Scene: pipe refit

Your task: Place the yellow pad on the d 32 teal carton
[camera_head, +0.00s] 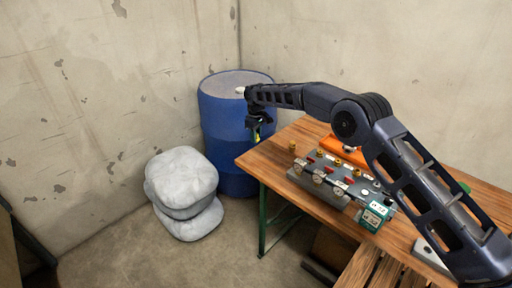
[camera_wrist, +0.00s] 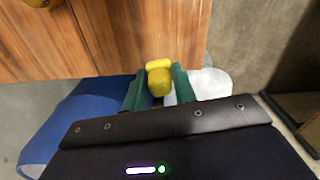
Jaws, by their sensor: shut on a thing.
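My gripper (camera_head: 257,128) is held out beyond the table's far left corner, in front of the blue barrel. In the wrist view its two green fingers are shut on the yellow pad (camera_wrist: 159,77), a small rounded yellow piece. In the head view only a bit of yellow shows below the gripper. A teal carton (camera_head: 372,218) with white labels stands on the table at the front right end of the grey valve block, well to the right of my gripper. The print on its labels is too small to read surely.
The wooden table (camera_head: 267,161) carries a grey block (camera_head: 318,187) with valves and brass fittings, an orange case (camera_head: 341,149) and a brass piece (camera_head: 292,146). My arm crosses over the table's right side. A blue barrel (camera_head: 222,130) and stacked pale sacks (camera_head: 181,180) stand on the floor.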

